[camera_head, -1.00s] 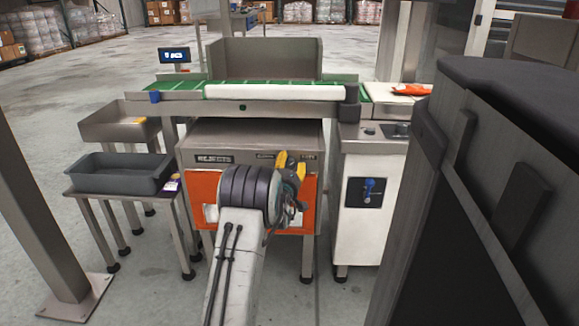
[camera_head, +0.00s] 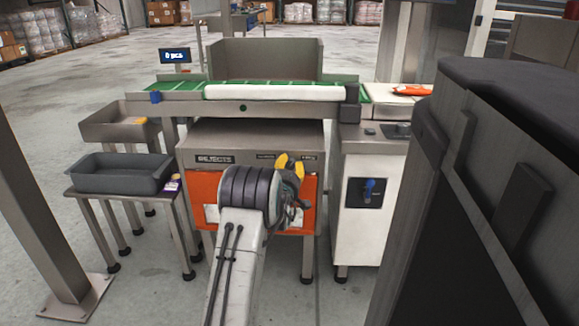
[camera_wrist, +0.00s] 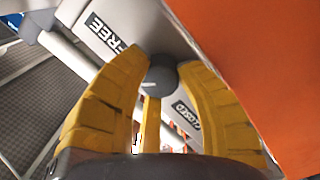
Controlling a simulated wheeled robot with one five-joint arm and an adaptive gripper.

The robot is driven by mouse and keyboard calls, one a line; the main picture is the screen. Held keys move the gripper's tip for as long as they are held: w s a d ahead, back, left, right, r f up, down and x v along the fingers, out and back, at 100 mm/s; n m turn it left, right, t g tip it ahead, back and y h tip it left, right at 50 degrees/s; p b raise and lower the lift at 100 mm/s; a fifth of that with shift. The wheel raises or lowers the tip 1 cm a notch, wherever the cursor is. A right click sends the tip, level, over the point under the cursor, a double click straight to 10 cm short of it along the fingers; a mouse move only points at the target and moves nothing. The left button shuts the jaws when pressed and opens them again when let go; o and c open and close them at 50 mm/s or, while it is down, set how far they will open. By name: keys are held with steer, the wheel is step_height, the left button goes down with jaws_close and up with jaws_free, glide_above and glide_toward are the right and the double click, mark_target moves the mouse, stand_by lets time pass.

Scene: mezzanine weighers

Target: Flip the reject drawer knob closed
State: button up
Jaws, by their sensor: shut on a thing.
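The reject drawer knob (camera_wrist: 164,77) is round and dark grey, with a small white mark on its left side in the wrist view. My gripper (camera_wrist: 163,66) has its yellow fingers on both sides of the knob and is shut on it. A FREE label (camera_wrist: 105,35) lies up and left of the knob, and a CLOSED label (camera_wrist: 186,114) lies below right. My arm and gripper hide the knob there.
A conveyor with a green belt (camera_head: 270,84) runs above the reject cabinet. A white cabinet with a blue switch (camera_head: 367,191) stands to the right. A grey bin (camera_head: 120,180) rests on a stand at left. A dark, large structure (camera_head: 480,200) fills the right foreground.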

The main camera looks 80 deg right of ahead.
steer(key=o, duration=0.9)
steer(key=shift+f, duration=0.1)
steer(key=shift+m, duration=0.3)
